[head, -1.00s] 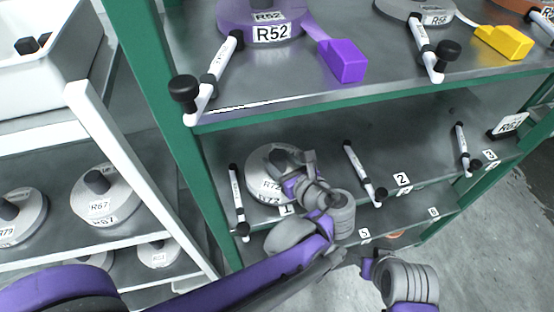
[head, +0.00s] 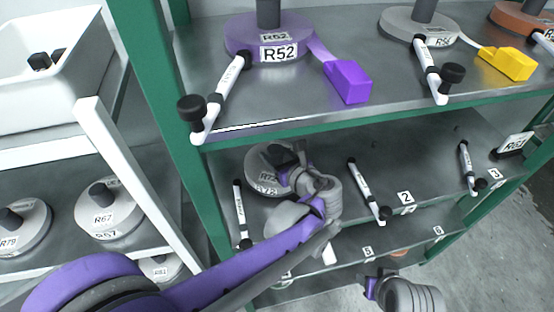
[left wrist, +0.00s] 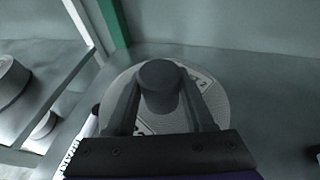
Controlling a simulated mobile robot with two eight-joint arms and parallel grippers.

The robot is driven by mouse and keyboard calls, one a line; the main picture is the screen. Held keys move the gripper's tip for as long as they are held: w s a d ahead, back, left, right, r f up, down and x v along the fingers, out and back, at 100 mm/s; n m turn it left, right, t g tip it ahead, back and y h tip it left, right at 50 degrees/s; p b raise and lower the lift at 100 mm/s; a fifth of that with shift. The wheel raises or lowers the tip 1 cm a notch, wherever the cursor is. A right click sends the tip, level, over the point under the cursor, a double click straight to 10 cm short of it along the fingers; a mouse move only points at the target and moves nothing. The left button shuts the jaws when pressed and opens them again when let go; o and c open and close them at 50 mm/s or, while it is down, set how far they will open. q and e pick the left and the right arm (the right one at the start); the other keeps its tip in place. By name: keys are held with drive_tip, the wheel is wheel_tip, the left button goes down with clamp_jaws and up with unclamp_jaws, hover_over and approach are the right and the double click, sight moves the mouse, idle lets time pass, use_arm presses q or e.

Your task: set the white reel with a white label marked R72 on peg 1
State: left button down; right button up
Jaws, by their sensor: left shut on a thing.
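The white reel with a white label marked R72 (head: 265,183) is at the left end of the middle shelf of the green rack. In the left wrist view the white reel (left wrist: 215,103) lies below a dark round hub (left wrist: 160,85). My left gripper (head: 290,160) is shut on this hub, one finger on each side. My arm hides the number 1 tag and part of the reel. Peg 1 cannot be made out, and I cannot tell whether the reel touches the shelf. My right gripper (head: 372,287) is at the bottom, empty-looking; its fingers are unclear.
A white rod (head: 240,212) stands left of the reel, and another rod (head: 367,190) is to its right. The upper shelf holds a purple R52 reel (head: 265,35) and others. A white rack with reels such as R67 (head: 107,208) is at left.

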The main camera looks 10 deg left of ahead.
use_arm(q)
drive_tip(key=shift+w+a, duration=0.25)
drive_tip(key=shift+w, duration=0.4)
drive_tip(key=shift+w+a, duration=0.3)
drive_tip(key=shift+w, duration=0.3)
drive_tip(key=shift+w+a, duration=0.25)
drive_tip(key=shift+w, duration=0.4)
drive_tip(key=shift+w+f, duration=0.2)
drive_tip(key=shift+s+f+b, duration=0.1)
drive_tip(key=shift+f+b, duration=0.7)
drive_tip(key=shift+f, duration=0.35)
drive_tip(key=shift+c, duration=1)
unclamp_jaws()
drive_tip(key=v, duration=1)
drive_tip(key=shift+s+d, duration=0.25)
drive_tip(key=shift+s, duration=0.05)
